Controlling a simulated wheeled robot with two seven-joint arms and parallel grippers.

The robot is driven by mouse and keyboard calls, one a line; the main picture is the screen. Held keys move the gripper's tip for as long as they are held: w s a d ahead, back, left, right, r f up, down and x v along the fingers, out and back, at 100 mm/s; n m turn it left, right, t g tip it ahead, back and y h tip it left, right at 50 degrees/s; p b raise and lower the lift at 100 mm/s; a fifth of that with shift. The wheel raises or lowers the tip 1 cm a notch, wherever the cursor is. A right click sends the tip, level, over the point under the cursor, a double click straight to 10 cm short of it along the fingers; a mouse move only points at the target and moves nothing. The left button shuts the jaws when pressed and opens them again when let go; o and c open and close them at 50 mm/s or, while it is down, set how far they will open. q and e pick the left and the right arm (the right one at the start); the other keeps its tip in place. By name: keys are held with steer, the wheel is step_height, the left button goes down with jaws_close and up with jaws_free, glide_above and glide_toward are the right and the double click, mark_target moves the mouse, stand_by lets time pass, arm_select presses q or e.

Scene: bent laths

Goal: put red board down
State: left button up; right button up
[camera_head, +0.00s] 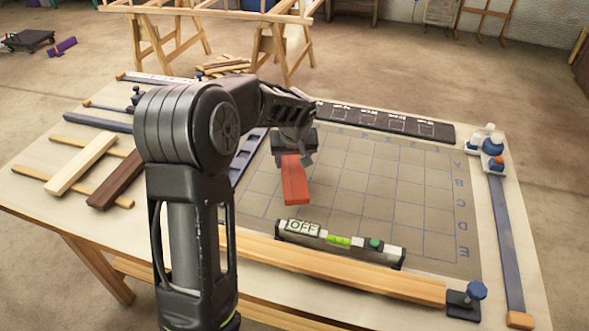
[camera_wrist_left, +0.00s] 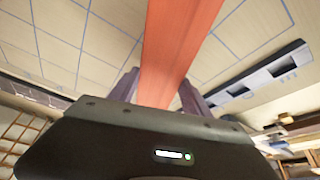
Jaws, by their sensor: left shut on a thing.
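The red board (camera_head: 295,181) is a short, flat piece of wood over the gridded mat (camera_head: 400,190). My left gripper (camera_head: 294,151) is shut on its far end, and the board points toward the front of the table. In the left wrist view the red board (camera_wrist_left: 178,45) runs up between the two fingers of my left gripper (camera_wrist_left: 160,88). I cannot tell whether the board touches the mat or hangs just above it. My right gripper is not in view.
A spirit level marked OFF (camera_head: 340,241) lies in front of the board. A long wooden lath (camera_head: 330,268) runs along the front edge. Light and dark boards (camera_head: 82,163) lie at the left. A clamp (camera_head: 487,150) stands at the back right. The mat's right half is clear.

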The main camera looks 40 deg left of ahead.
mark_target(293, 166)
arm_select(q)
steer(key=shift+f, duration=1.85)
steer(key=shift+f, duration=0.15)
steer(key=o, duration=1.6)
steer(key=shift+c, duration=0.2)
steer(key=shift+r+p, duration=0.25)
steer(key=shift+p, duration=0.05)
steer(key=b+v, duration=0.1)
steer(key=v, duration=1.1)
steer(key=shift+f, duration=0.1)
